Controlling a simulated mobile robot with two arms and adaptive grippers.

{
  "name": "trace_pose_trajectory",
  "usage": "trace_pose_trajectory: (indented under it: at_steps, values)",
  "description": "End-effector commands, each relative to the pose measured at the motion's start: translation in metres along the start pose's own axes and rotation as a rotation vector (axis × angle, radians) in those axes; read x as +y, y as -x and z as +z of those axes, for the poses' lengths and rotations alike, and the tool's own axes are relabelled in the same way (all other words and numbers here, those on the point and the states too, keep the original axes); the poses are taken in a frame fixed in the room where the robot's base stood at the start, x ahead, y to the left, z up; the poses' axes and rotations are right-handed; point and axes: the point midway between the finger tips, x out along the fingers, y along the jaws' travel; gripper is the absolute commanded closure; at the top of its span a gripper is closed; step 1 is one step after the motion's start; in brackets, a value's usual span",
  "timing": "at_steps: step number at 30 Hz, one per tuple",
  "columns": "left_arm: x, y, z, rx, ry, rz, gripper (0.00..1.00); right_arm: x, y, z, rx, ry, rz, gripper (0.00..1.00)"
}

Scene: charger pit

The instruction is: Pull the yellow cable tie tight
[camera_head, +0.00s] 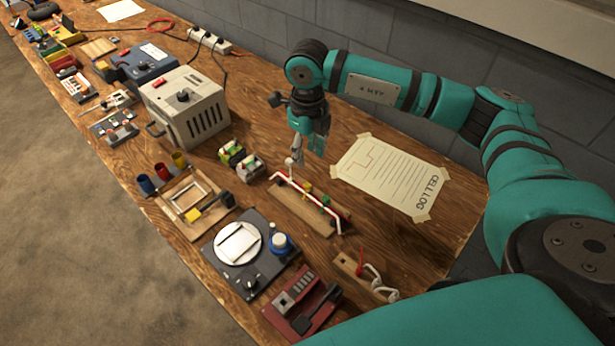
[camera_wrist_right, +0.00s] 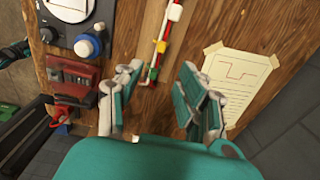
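The yellow cable tie (camera_head: 307,187) sits on a thin white and red cable run on a long wooden block (camera_head: 296,208), with a green tie (camera_head: 325,200) beside it. In the right wrist view, the yellow tie (camera_wrist_right: 160,47) shows as a small block on the cable, just beyond my fingers. My right gripper (camera_head: 307,150) hangs down over the far end of the block, beside the upright white post. In the wrist view, its two fingers (camera_wrist_right: 158,98) are wide apart with bare table between them. I cannot see the tie's free tail clearly.
A taped CELL LOG sheet (camera_head: 395,177) lies right of the block. Left of it are a dark panel with a white dial (camera_head: 262,272) and a wooden tray (camera_head: 168,222). A red device (camera_head: 303,322) and a small block with white loops (camera_head: 347,265) stand nearer.

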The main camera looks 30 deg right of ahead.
Motion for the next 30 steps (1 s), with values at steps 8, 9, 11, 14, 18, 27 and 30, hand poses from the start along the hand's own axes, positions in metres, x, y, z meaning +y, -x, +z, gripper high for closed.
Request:
trace_pose_trajectory:
  at_steps: [8,9,11,14,18,27,30]
  values:
    - [-0.003,0.012,-0.020,0.031,0.001,-0.003,0.60,0.001,-0.061,-0.001,0.004,-0.001,0.002,0.62]
    - [-0.003,0.013,-0.024,0.036,0.001,-0.003,0.60,0.001,-0.068,0.000,0.004,-0.001,0.001,0.62]
    - [-0.003,0.015,-0.027,0.041,0.002,-0.003,0.60,0.001,-0.079,0.000,0.003,-0.001,0.002,0.62]
    - [-0.002,0.016,-0.027,0.041,0.002,-0.002,0.60,0.000,-0.094,0.000,0.002,-0.001,0.001,0.62]
    - [0.000,0.017,-0.023,0.035,0.002,0.000,0.60,0.000,-0.107,0.000,0.001,-0.001,0.001,0.62]
    - [0.002,0.017,-0.016,0.023,0.002,0.003,0.60,0.000,-0.112,0.001,-0.001,0.000,0.001,0.62]
    - [0.002,0.017,-0.016,0.022,0.002,0.003,0.60,0.000,-0.112,0.001,-0.001,0.000,0.001,0.67]
